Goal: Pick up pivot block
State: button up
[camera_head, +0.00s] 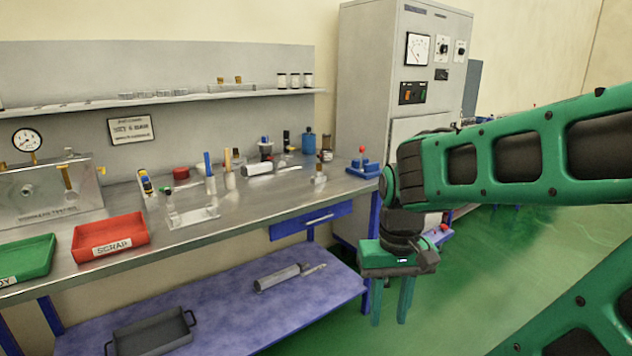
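My gripper (390,318) hangs at the right of the bench, fingers pointing down with a gap between them. It looks empty and is apart from everything on the bench. I cannot tell for sure which item is the pivot block. A small metal block with a brown upper part (319,178) stands near the bench's right end. A blue piece with a red knob (363,168) sits at the right edge, left of my arm. A clear bracket-like piece (192,215) lies near the front edge.
The metal bench (250,205) carries a red scrap tray (110,238), a green tray (24,258) and several bottles and tools along the back. A lower blue shelf (225,312) holds a dark tray (150,335) and a grey cylinder (285,277). A grey cabinet (365,80) stands behind.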

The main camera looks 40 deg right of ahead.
aim_at(319, 178)
jog(key=k, duration=0.65)
jog(key=z, duration=0.4)
jog(key=i, duration=0.6)
jog(key=z, duration=0.9)
jog(key=i, duration=1.3)
jog(key=u, duration=0.15)
